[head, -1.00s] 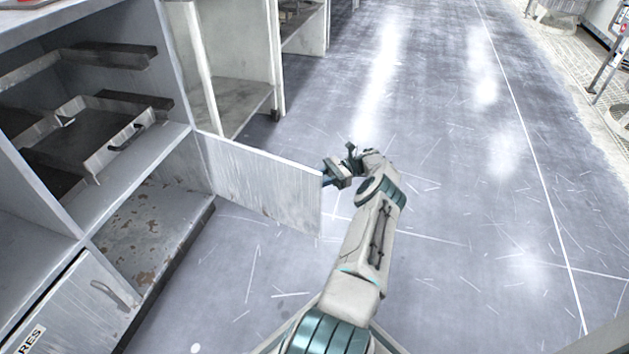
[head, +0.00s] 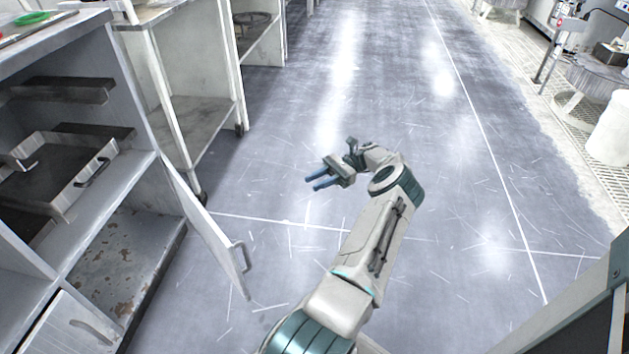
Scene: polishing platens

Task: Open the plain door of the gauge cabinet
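The plain door (head: 207,232) of the gauge cabinet (head: 128,147) stands swung out from the front, showing nearly edge-on, with its bar handle (head: 241,256) on the right side. The lower compartment behind it is open to view, with a worn, rust-patched floor (head: 122,262). My gripper (head: 314,183) is to the right of the door and apart from it, over bare floor. Its two blue fingers are spread with nothing between them. A second door (head: 70,325) at lower left, with its own handle, appears closed; its label is not in view now.
A drawer tray (head: 60,180) sits on the cabinet's middle shelf. Pale open shelving (head: 195,120) stands beyond the cabinet. The floor (head: 400,130) ahead and right is clear. Machinery and a white bin (head: 610,130) stand at the far right.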

